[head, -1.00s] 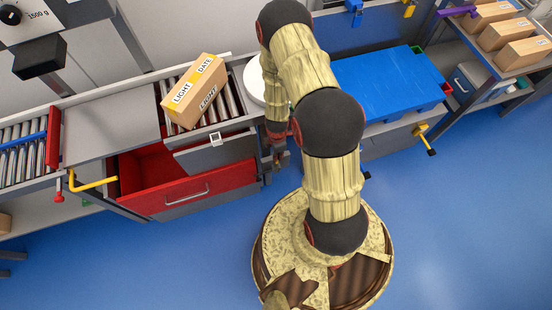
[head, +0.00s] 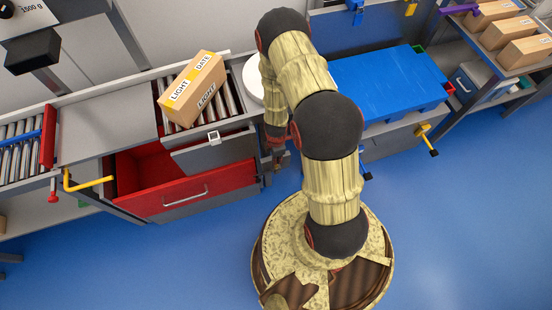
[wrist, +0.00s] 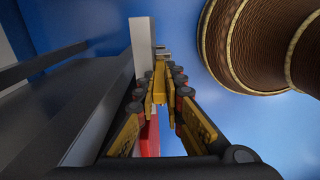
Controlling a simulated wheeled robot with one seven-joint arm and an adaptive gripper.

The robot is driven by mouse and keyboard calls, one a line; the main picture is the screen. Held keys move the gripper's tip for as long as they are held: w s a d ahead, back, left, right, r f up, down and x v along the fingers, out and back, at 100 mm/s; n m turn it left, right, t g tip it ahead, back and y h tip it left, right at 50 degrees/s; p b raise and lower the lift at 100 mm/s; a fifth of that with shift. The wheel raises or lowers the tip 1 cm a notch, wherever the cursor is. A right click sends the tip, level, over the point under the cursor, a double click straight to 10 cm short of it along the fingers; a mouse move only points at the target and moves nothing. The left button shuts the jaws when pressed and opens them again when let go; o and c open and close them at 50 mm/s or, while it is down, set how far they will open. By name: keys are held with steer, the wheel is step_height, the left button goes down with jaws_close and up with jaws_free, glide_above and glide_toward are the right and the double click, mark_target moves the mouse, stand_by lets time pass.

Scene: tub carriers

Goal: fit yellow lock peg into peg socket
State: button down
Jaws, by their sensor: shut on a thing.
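My gripper (head: 276,158) hangs beside the right end of the open red drawer (head: 207,187), partly hidden by my arm in the head view. In the wrist view the fingers of my gripper (wrist: 161,70) are closed around a small yellow piece, the yellow lock peg (wrist: 158,84), at their tips. A pale upright bar (wrist: 142,45) stands just beyond and left of the tips. I cannot make out the peg socket for certain in either view, nor whether the peg touches anything.
A carton labelled LIGHT (head: 193,88) lies on the rollers above the drawer. A yellow lever (head: 88,184) sticks out at the drawer's left. A blue-topped unit (head: 385,82) stands right of my arm. The blue floor in front is clear.

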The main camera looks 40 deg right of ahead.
steer(key=shift+s+f, duration=0.1)
steer(key=shift+f, duration=0.15)
steer(key=c, duration=1.9)
jaws_free()
steer(key=shift+s+f, duration=0.1)
steer(key=r+p, duration=0.4)
steer(key=r, duration=0.2)
steer(key=r+p, duration=0.4)
steer(key=r, duration=0.3)
steer(key=shift+w+r, duration=0.2)
steer(key=shift+r, duration=0.05)
